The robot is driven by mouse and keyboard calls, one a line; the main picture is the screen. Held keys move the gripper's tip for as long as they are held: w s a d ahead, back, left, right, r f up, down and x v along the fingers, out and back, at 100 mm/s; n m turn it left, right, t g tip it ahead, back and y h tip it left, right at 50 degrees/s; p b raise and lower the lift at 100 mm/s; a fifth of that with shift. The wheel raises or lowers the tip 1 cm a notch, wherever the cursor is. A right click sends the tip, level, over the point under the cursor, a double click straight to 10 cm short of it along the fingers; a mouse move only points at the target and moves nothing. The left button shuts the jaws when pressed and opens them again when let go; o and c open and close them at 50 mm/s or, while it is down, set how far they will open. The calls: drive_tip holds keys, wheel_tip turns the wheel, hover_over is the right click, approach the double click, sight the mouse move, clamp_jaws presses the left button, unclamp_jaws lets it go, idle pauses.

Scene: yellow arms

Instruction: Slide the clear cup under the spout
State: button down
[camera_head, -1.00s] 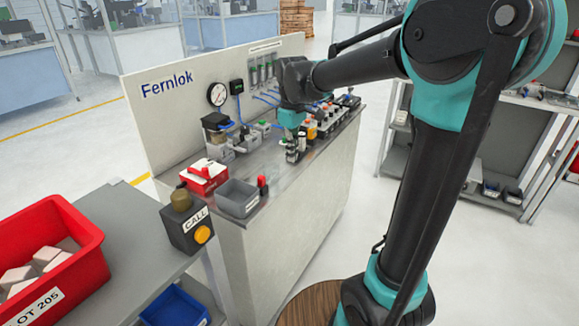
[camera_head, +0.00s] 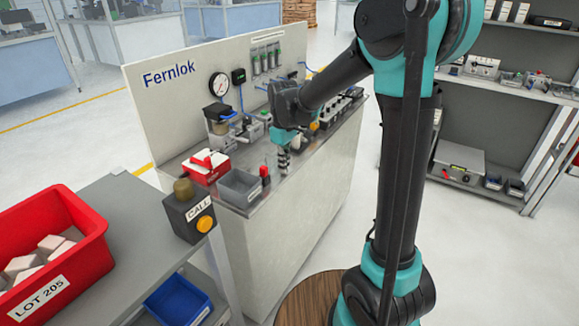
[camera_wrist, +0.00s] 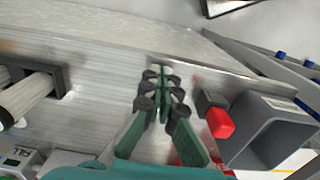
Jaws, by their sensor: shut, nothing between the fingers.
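I cannot make out the clear cup for certain; a faint see-through shape may stand beside the gripper, by the red-capped bottle. A small unit with a dark top and a clear body (camera_head: 217,118) stands at the back of the bench, against the panel. Its spout is too small to tell.
The bin also shows in the wrist view (camera_wrist: 272,128). A call-button box (camera_head: 190,212) stands on the side table.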

sight(268, 157)
idle(0.3)
drive_tip(key=w+a, duration=0.2)
drive_tip(key=a, duration=0.1)
drive_tip(key=w+a, duration=0.2)
drive_tip(key=a, duration=0.1)
drive_tip(key=w+a, duration=0.1)
drive_tip(key=a, duration=0.1)
drive_tip(key=shift+w+a, duration=0.4)
drive_tip(key=shift+d, duration=0.1)
